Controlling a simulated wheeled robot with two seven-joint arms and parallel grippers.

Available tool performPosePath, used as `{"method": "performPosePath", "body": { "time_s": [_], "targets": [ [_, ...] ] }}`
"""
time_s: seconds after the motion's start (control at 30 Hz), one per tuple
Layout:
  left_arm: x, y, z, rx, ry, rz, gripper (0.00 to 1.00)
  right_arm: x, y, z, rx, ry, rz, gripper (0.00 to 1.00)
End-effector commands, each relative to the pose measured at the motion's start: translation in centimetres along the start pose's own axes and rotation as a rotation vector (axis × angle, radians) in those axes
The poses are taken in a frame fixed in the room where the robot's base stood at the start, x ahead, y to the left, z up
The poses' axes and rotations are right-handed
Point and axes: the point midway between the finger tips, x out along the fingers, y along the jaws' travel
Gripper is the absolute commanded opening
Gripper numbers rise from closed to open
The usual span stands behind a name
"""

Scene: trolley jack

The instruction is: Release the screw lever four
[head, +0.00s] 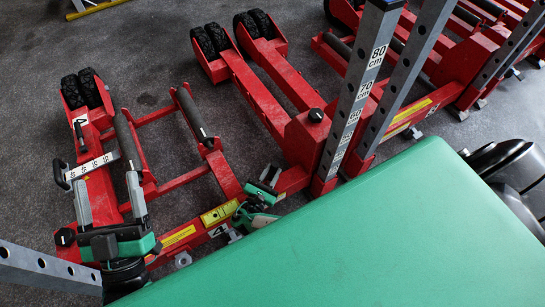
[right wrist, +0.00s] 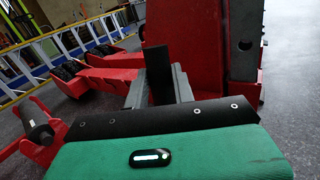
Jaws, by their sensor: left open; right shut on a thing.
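The red trolley jack frame (head: 180,182) marked 4 lies on the floor at the left of the head view. My right gripper (head: 267,186) is at its right side, close to the upright posts. In the right wrist view, the fingers of my right gripper (right wrist: 158,90) are shut on a black, flat-ended screw lever (right wrist: 158,66). The lever stands up between them, beside a red post (right wrist: 210,45). Its lower end is hidden. My left gripper (head: 108,185) is open and empty above the left part of the frame, with its fingers wide apart.
A grey scale bar (head: 92,165) with a black handle lies on the frame's left. Tall grey perforated posts (head: 360,85) rise near my right gripper. More red jacks stand at the upper right. Open grey floor (head: 135,50) lies at the upper left.

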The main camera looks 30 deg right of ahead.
Motion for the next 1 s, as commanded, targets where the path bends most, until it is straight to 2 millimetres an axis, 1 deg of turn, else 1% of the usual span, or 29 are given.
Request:
{"method": "performPosePath", "body": {
  "time_s": [0.23,0.27,0.3,0.37,0.63,0.77,0.87,0.97,1.0],
  "targets": [
    [0.0,0.0,0.0,0.0,0.0,0.0,0.76,-0.3,0.1,-0.1,-0.002,0.003,0.004,0.0],
    [0.0,0.0,0.0,0.0,0.0,0.0,0.76,-0.3,0.1,-0.1,-0.002,0.003,0.004,0.27],
    [0.0,0.0,0.0,0.0,0.0,0.0,0.76,-0.3,0.1,-0.1,-0.002,0.003,0.003,0.35],
    [0.0,0.0,0.0,0.0,0.0,0.0,0.76,-0.2,0.1,-0.1,-0.001,0.003,0.003,0.47],
    [0.0,0.0,0.0,0.0,-0.001,0.0,0.76,-0.2,0.1,0.0,0.0,0.002,0.002,0.47],
    [0.1,0.0,0.0,0.0,-0.006,0.0,0.76,-0.9,0.1,0.0,0.0,0.003,0.003,0.47],
    [0.1,0.0,0.3,-0.002,-0.025,-0.001,0.76,-2.4,0.1,0.0,0.0,0.003,0.002,0.47],
    [-0.1,0.1,0.9,-0.007,-0.061,-0.002,0.76,-4.6,0.1,0.0,-0.002,0.005,0.003,0.47],
    [-0.1,0.1,1.2,-0.009,-0.077,-0.002,0.76,-5.6,0.1,0.0,-0.002,0.006,0.002,0.47]
  ]
}}
